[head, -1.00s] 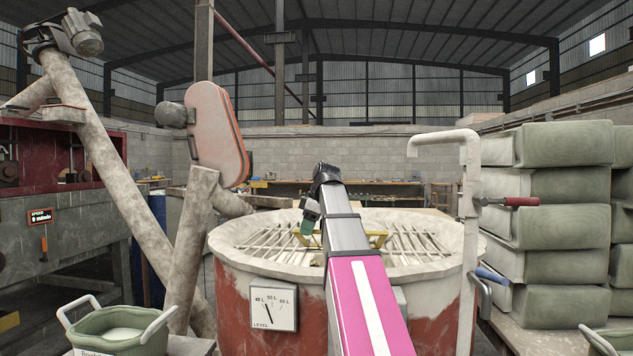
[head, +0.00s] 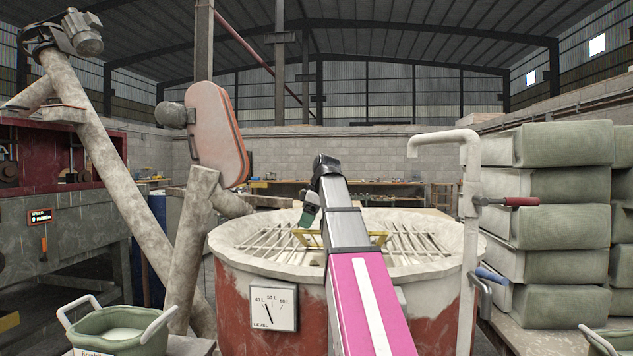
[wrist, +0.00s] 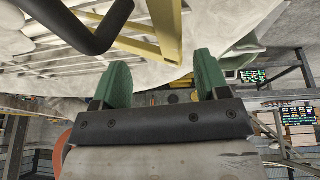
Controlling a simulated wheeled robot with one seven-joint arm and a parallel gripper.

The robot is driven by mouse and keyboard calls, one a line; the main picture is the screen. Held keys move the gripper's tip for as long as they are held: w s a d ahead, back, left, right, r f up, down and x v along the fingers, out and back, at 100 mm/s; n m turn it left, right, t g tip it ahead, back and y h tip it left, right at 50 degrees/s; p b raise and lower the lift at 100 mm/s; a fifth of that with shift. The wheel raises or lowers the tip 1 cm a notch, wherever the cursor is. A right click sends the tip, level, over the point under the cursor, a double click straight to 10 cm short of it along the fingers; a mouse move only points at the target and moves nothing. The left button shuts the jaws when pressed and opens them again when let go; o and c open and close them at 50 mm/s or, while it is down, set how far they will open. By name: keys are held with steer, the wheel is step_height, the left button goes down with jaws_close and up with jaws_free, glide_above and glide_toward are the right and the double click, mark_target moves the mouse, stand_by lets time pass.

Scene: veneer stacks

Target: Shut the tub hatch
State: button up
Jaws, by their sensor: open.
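The tub (head: 235,275) is a large round red and cream vat with a pale rim and a bar grate (head: 415,240) on top. A yellow frame (head: 379,238), seemingly of the hatch, stands at the middle of the grate, partly behind my arm. Whether the hatch is open or shut is unclear. The yellow bars (wrist: 168,30) also show in the wrist view, beside a thick black bar (wrist: 92,38). My gripper (head: 309,215) is over the grate, close to the yellow frame. Its green fingers (wrist: 160,78) are apart with nothing between them.
A white bent pipe with a red-handled valve (head: 468,180) rises at the tub's right. Green padded stacks (head: 560,190) stand farther right. A slanted pale pipe (head: 125,190) and a green bucket (head: 120,335) are at left. A level gauge (head: 273,307) is on the tub's front.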

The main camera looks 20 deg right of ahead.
steer(key=shift+r, duration=2.3)
steer(key=shift+s+a, duration=0.1)
